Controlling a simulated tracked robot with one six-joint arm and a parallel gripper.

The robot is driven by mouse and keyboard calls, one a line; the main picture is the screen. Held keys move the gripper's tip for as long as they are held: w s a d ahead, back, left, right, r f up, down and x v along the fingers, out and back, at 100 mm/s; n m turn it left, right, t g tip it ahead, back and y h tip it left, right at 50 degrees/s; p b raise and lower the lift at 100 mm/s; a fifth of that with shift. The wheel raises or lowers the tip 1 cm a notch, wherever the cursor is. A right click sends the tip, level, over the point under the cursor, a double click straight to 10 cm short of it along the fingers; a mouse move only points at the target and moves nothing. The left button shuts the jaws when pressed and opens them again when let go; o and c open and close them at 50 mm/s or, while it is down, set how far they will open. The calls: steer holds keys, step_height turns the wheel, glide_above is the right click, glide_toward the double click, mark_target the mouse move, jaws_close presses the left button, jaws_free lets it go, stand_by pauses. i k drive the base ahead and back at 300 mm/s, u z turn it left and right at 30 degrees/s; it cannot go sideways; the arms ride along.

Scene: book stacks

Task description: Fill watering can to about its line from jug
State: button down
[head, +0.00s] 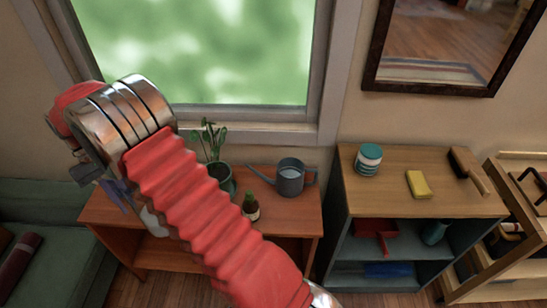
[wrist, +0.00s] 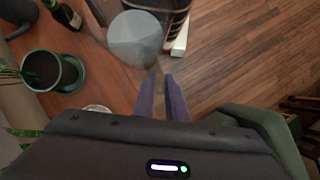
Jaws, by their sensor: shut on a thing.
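The grey watering can (head: 290,181) stands upright on the wooden table by the window, its spout pointing left; its inside and line cannot be made out. In the wrist view a dark rounded part of it (wrist: 18,14) shows at the top left corner. A pale translucent jug (wrist: 138,38) is just beyond my fingertips, and part of it (head: 153,222) shows behind my arm in the head view. My gripper (wrist: 162,82) has its fingers close together, shut on the jug, at the table's left side (head: 112,192). The grip point and water level are unclear.
A potted plant (head: 221,178) and a small dark bottle (head: 251,207) stand between jug and can. A shelf unit (head: 410,205) with a jar (head: 368,159), yellow sponge (head: 418,184) and brush (head: 468,170) is at the right. A green sofa (head: 50,265) is at the left.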

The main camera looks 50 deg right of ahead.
mark_target(289, 182)
steer(key=z, duration=0.9)
steer(key=i, duration=0.1)
steer(key=u, duration=1.2)
steer(key=k, duration=1.15)
